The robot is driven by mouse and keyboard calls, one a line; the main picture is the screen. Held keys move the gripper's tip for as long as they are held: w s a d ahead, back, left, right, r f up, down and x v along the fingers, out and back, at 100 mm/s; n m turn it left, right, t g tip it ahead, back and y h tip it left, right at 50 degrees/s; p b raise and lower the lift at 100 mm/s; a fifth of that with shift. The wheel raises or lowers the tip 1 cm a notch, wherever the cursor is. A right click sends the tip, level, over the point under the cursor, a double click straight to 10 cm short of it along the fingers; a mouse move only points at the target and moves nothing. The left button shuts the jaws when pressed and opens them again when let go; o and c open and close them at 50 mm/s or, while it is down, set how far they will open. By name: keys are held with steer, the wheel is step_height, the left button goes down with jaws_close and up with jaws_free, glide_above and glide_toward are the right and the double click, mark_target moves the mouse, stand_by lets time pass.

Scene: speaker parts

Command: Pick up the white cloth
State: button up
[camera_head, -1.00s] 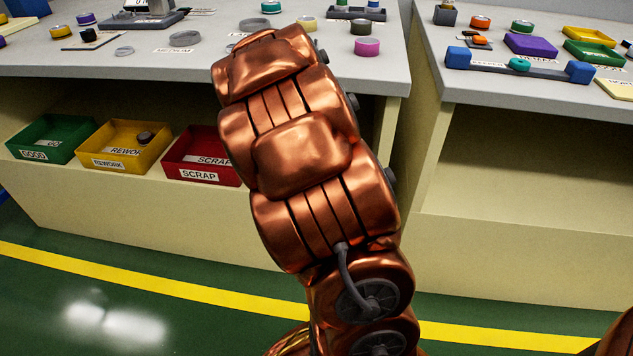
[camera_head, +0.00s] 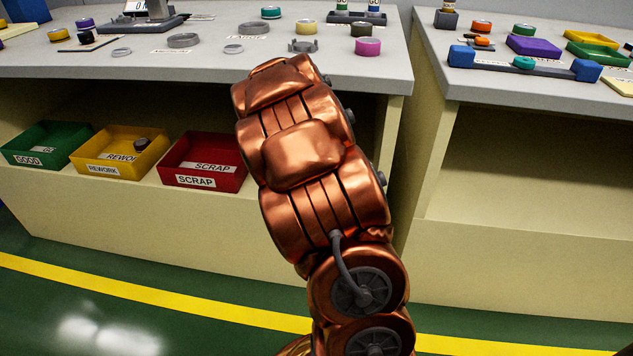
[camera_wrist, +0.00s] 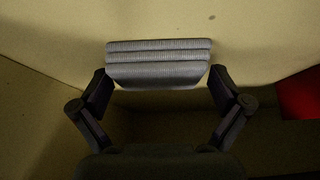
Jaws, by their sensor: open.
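A folded cloth (camera_wrist: 158,62), pale grey in the shade, shows in the wrist view as a stack of several ribbed layers. It lies ahead of my gripper (camera_wrist: 160,88), whose two dark fingers are spread wide on either side of its near edge. No finger visibly touches it. In the head view neither the cloth nor my gripper shows; my copper arm reaches toward the shelf under the left workbench and hides part of it.
A green bin (camera_head: 45,145), a yellow rework bin (camera_head: 118,152) and a red scrap bin (camera_head: 202,162) stand on the lower shelf left of my arm. Rings and small parts lie on the left benchtop (camera_head: 230,66) above. The right bench's shelf (camera_head: 530,165) looks empty.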

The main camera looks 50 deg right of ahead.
steer(key=c, duration=0.9)
steer(key=shift+r, duration=0.15)
steer(key=shift+r+p, duration=0.4)
steer(key=shift+r, duration=0.05)
step_height(320, 180, up, 3)
steer(key=shift+p, duration=0.9)
steer(key=s+a, duration=0.2)
steer(key=s, duration=0.5)
steer(key=s+a+r+b, duration=0.1)
steer(key=s+a, duration=0.2)
steer(key=s, duration=0.5)
steer(key=shift+a, duration=0.15)
